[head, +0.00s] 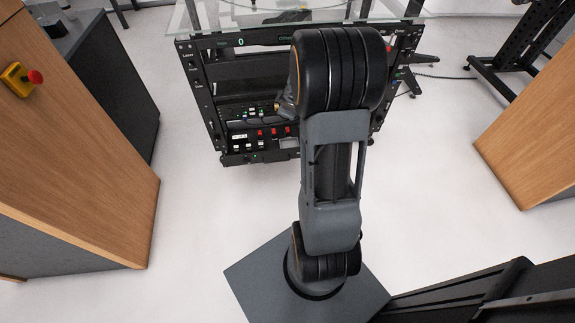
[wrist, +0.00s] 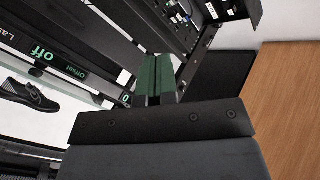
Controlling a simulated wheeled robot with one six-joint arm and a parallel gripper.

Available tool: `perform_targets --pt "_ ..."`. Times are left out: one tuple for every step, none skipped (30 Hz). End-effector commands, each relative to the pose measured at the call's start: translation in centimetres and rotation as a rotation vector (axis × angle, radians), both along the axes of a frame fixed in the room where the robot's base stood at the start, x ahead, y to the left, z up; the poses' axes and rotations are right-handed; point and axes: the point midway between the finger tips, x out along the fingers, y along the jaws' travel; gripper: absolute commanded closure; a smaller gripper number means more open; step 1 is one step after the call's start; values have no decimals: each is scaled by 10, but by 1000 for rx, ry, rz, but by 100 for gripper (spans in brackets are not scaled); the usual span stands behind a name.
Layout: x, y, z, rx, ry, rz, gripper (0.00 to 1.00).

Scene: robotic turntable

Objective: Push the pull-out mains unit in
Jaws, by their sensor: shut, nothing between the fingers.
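The black rack (head: 200,95) stands ahead of me in the head view, with several units in it. Near its bottom is a panel with red switches (head: 262,133), which looks like the mains unit; how far it stands out I cannot tell, and my arm covers its right part. In the wrist view the rack is tilted, with part of its frame (wrist: 100,55) and some lit controls (wrist: 183,14) showing. My gripper (wrist: 154,62) has its two green fingers together, empty, close in front of the rack frame. Contact cannot be told. The fingers are hidden in the head view.
A wooden-sided cabinet (head: 85,150) with a red button (head: 35,76) stands at the left, another wooden panel (head: 535,140) at the right. A glass top (head: 240,15) covers the rack. The white floor (head: 210,210) before the rack is clear. A dark shoe-like object (wrist: 25,93) shows in the wrist view.

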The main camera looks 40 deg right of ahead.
Motion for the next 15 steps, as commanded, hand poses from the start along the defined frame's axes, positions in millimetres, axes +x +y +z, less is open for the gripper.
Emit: perform_targets --pt "2 -15 -64 8 17 58 100" --pt "4 -21 -86 13 20 100 100" --pt "4 -27 -113 21 27 154 100" --pt "4 -30 -132 29 30 194 100" --pt "2 -33 -151 40 34 229 100" --pt "0 -36 -174 56 37 275 100" --pt "-2 -37 -189 69 40 308 100" --pt "-5 -38 -203 82 43 335 100" --pt "-8 -39 -219 99 43 369 100" --pt "-11 -39 -230 112 46 391 100" --pt "-13 -39 -239 122 47 412 100" --pt "-16 -39 -250 135 47 435 100" --pt "-18 -39 -256 144 47 449 100" --pt "-19 -38 -262 152 49 462 100" --pt "-20 -38 -268 160 48 474 100"
